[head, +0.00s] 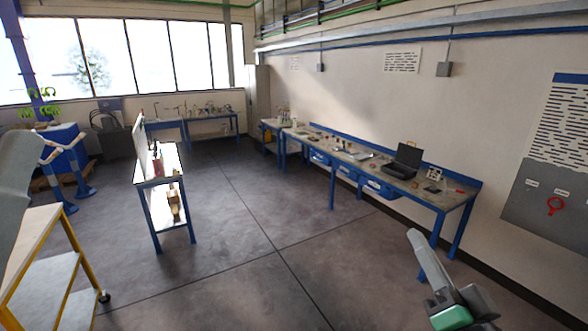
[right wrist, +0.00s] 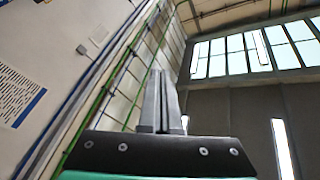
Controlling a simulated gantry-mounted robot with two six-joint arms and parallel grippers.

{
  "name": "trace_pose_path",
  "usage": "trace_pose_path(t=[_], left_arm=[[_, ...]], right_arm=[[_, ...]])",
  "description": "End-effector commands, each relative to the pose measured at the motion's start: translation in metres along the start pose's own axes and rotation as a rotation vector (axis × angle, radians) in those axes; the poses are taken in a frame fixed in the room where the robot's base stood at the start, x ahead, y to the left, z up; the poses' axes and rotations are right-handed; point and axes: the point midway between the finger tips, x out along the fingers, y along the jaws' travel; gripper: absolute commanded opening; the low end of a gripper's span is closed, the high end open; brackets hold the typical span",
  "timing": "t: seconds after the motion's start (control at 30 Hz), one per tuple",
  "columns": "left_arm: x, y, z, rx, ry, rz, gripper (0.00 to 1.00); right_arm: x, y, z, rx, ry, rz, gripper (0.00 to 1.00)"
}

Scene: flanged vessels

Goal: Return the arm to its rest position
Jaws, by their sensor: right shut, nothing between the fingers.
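My right gripper (head: 413,236) shows at the lower right of the head view, with grey fingers and a green section on the arm behind them. It is raised in the air in front of the long workbench and touches nothing. In the right wrist view its two fingers (right wrist: 160,76) point up and lie together, with nothing between them. A grey rounded part at the left edge of the head view seems to be my left arm; no left gripper shows.
A long blue-legged workbench (head: 398,188) with a black open case (head: 406,160) runs along the right wall. A narrow shelf table (head: 165,185) stands left of centre. A yellow-framed cart (head: 45,265) is at the lower left. The grey floor (head: 240,255) between them is clear.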

Motion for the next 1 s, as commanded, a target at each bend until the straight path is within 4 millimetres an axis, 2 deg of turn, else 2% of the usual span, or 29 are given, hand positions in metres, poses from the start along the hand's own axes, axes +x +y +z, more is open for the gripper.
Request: trace_pose_path(t=[0.03, 0.1, 0.2, 0.27, 0.33, 0.4, 0.5, 1.0], left_arm=[[0.002, 0.0, -0.001, 0.0, 0.0, 0.0, 0.5], [0.003, 0.0, -0.002, 0.0, 0.0, 0.0, 0.5], [0.003, 0.0, -0.003, 0.0, 0.0, 0.0, 0.5], [0.003, 0.0, -0.003, 0.0, 0.0, 0.0, 0.5], [0.003, 0.0, -0.003, 0.0, 0.0, 0.0, 0.5], [0.003, 0.0, -0.003, 0.0, 0.0, 0.0, 0.5], [0.003, 0.0, -0.003, 0.0, 0.0, 0.0, 0.5], [0.003, 0.0, -0.003, 0.0, 0.0, 0.0, 0.5]], right_arm=[[-0.004, -0.037, -0.03, -0.041, 0.068, -0.068, 0.0], [-0.018, -0.083, -0.071, -0.112, 0.171, -0.147, 0.0], [-0.05, -0.135, -0.124, -0.22, 0.329, -0.229, 0.0], [-0.071, -0.154, -0.15, -0.291, 0.42, -0.251, 0.0], [-0.096, -0.164, -0.172, -0.389, 0.512, -0.246, 0.0], [-0.108, -0.165, -0.179, -0.499, 0.559, -0.214, 0.0], [-0.105, -0.163, -0.177, -0.566, 0.557, -0.19, 0.0], [-0.104, -0.162, -0.176, -0.571, 0.555, -0.188, 0.0]])
